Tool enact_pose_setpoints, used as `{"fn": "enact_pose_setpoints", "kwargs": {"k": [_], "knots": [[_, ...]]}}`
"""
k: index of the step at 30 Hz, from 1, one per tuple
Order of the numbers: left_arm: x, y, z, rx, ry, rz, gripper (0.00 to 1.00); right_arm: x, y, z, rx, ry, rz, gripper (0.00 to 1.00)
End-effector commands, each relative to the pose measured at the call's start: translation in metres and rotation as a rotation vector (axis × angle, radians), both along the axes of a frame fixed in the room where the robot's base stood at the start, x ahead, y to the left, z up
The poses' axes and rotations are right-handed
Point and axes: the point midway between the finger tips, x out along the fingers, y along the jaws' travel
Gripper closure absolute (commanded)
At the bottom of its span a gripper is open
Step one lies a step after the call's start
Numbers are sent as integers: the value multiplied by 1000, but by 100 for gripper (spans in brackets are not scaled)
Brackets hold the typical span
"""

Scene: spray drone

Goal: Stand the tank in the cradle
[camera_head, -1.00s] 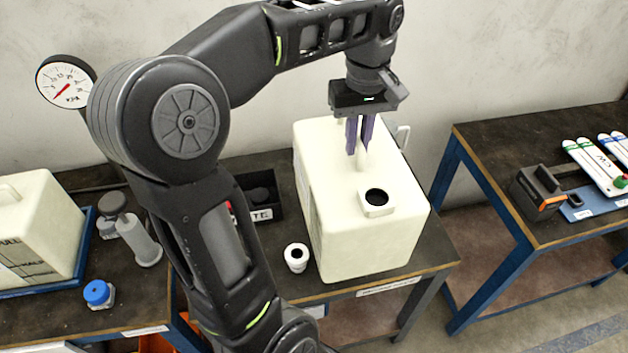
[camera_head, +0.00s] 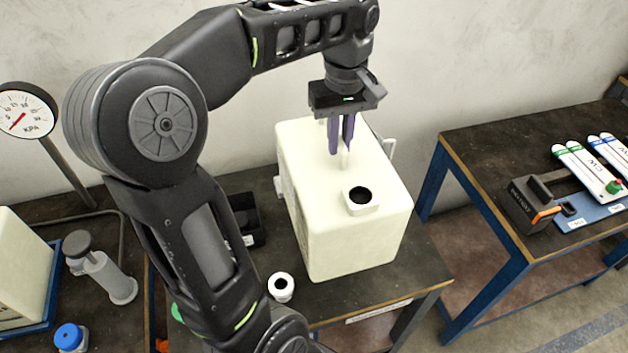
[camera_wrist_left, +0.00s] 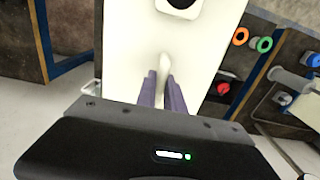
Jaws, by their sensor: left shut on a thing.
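The cream tank (camera_head: 350,235) is upright over the middle bench, with a dark round opening (camera_head: 360,195) on top. My left gripper (camera_head: 341,150) is shut on the handle on the tank's top; the handle shows between the fingers in the left wrist view (camera_wrist_left: 161,82). I cannot tell whether the tank's bottom touches the bench. No cradle is plainly seen; pale pieces show at the tank's right side (camera_head: 389,147) and left side (camera_head: 279,187), and I cannot tell what they belong to. My right gripper is not in view.
A white ring-shaped cap (camera_head: 281,287) stands near the bench front. A second cream tank (camera_head: 22,255) sits in a blue tray at left, near a grey pump (camera_head: 100,270), a blue-capped jar (camera_head: 70,338) and a gauge (camera_head: 25,112). A right bench (camera_head: 500,150) carries batteries and white arms.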

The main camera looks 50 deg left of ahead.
Motion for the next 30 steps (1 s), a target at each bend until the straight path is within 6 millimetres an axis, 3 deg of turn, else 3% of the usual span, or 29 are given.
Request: {"fn": "enact_pose_setpoints", "kwargs": {"k": [2, 9, 23, 30], "knots": [[0, 0, -13, 1, -3, 0, 100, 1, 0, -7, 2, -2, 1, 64], [0, 0, -43, 1, -3, 1, 100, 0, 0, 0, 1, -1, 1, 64], [1, 0, -53, 1, -4, 0, 100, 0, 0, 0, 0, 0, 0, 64], [1, 0, -79, 1, -2, 1, 100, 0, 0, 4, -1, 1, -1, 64]]}}
